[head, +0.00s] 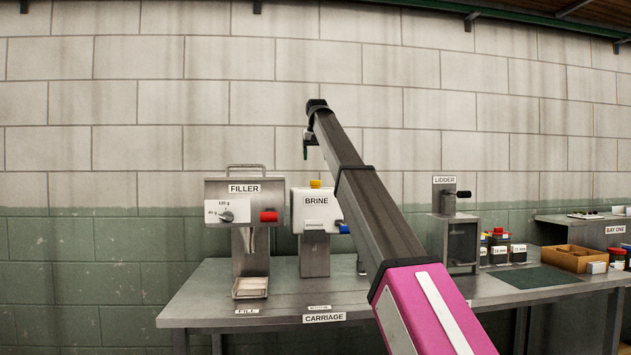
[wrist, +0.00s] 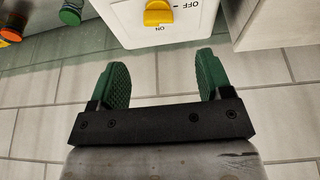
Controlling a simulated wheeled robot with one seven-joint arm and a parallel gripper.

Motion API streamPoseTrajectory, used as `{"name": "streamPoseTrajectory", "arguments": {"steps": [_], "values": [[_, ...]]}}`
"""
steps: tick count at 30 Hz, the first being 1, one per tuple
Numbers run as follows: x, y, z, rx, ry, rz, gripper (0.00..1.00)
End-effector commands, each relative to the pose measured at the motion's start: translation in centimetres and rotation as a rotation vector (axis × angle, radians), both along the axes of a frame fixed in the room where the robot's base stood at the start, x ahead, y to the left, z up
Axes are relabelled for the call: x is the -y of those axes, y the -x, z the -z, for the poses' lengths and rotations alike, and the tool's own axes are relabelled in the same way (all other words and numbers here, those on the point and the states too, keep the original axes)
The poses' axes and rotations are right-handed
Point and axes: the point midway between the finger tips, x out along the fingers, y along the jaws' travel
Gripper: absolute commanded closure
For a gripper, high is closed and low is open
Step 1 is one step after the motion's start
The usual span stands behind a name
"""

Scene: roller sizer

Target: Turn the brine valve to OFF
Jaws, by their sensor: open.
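The brine valve is a yellow knob (head: 315,183) on top of the white BRINE box (head: 300,208). In the wrist view the yellow knob (wrist: 158,13) is at the top edge and partly cut off. An ON mark lies just below it and an OFF mark to its right; the knob appears turned toward ON. My gripper (head: 306,150) is above the box in the head view, its fingers small and dark there. In the wrist view my gripper (wrist: 165,72) has two green pads spread apart with nothing between them, short of the knob.
The FILLER machine (head: 215,190) stands left of the box, with a red knob and a dial. The LIDDER (head: 458,235), jars (head: 499,254) and a wooden tray (head: 570,260) are to the right. A block wall is behind the steel bench (head: 200,300).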

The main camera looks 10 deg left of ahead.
Motion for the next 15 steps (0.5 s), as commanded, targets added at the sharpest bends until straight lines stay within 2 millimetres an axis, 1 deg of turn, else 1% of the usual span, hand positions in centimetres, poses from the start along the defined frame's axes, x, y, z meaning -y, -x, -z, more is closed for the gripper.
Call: {"name": "streamPoseTrajectory", "arguments": {"steps": [3, 6, 11, 15], "values": [[-0.2, 0.5, -0.1, 0.029, -0.014, 0.131, 0.28], [-0.3, 0.7, -0.2, 0.041, -0.021, 0.19, 0.28], [-0.3, 0.5, 0.2, 0.046, -0.025, 0.209, 0.28], [-0.3, 0.0, 1.4, 0.044, -0.024, 0.207, 0.28]]}}
